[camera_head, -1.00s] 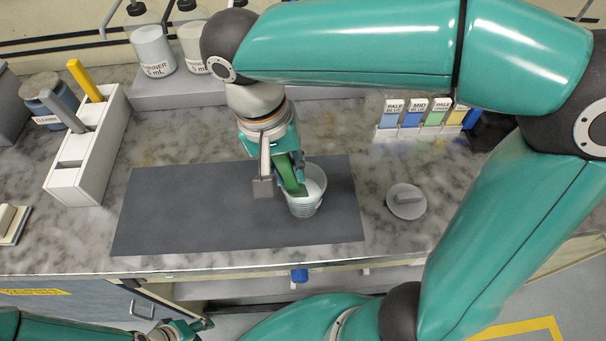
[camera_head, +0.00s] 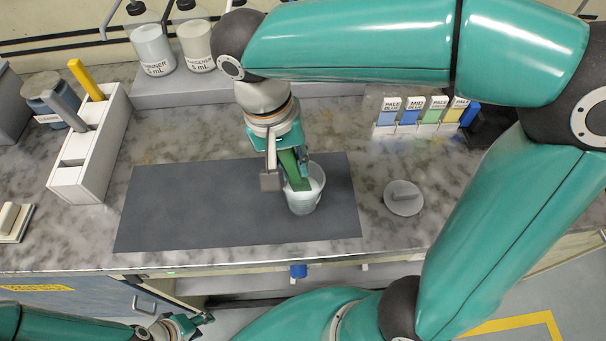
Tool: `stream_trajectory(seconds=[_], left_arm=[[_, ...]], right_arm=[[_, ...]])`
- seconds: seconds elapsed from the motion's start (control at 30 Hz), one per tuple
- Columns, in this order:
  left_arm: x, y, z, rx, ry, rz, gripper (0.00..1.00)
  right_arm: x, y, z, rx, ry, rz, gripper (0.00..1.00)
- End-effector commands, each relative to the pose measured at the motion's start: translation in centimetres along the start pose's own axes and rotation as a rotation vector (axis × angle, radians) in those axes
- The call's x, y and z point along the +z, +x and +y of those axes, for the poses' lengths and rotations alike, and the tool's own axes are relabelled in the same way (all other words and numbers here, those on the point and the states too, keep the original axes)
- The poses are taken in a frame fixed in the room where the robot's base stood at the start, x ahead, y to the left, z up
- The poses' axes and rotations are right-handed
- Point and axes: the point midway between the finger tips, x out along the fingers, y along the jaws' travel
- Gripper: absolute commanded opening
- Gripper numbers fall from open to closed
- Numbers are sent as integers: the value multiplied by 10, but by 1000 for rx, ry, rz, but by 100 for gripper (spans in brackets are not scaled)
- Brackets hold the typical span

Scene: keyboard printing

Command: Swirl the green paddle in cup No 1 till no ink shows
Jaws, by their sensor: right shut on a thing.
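The green paddle (camera_head: 293,172) is held by my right gripper (camera_head: 284,170), which is shut on it. The paddle slants down into the white cup (camera_head: 304,201), and its lower end is inside the cup's mouth. The cup stands upright on the dark grey mat (camera_head: 200,215), near its right end. Its contents look pale where visible; the gripper and paddle hide part of the inside, and no cup number is readable. My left gripper (camera_head: 190,326) is low at the left, below the counter edge and far from the cup; its jaws are too small to judge.
A white holder (camera_head: 83,180) with yellow and grey handles stands left of the mat. A round grey lid (camera_head: 403,199) lies to the right. Colour sample cards (camera_head: 411,115) stand behind it. Labelled bottles (camera_head: 152,48) stand on the back shelf.

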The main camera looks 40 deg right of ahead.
Motion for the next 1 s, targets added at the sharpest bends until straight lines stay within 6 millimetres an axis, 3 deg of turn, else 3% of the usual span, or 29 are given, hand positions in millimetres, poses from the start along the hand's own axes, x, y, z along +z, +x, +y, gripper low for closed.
stream_trajectory(seconds=[0.27,1.0], left_arm=[[0,-8,3,0,0,0,40],[0,-71,26,0,0,0,40]], right_arm=[[1,-10,0,0,0,1,0],[7,-84,1,0,-1,0,0]])
